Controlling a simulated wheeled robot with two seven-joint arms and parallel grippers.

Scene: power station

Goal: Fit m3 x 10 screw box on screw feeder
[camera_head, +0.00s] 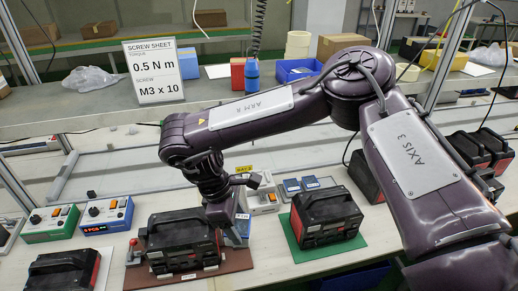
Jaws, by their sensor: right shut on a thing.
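My right gripper (230,214) reaches down beside a black unit with red sides (182,243). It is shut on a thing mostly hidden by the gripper. A small blue and white piece (241,229) shows at its fingers and looks like the screw box; its label cannot be read. A white device (265,198) under a yellow tag stands just behind and to the right; it may be the screw feeder, but I cannot be sure. Two small blue boxes (300,185) sit to its right. My left gripper is not in view.
A second black unit (326,215) stands on a green mat (330,252). Green (50,222) and blue (105,214) control boxes stand at the left. A sign (154,72) reading M3 x 10 stands on the shelf (60,108) behind. My arm spans the middle.

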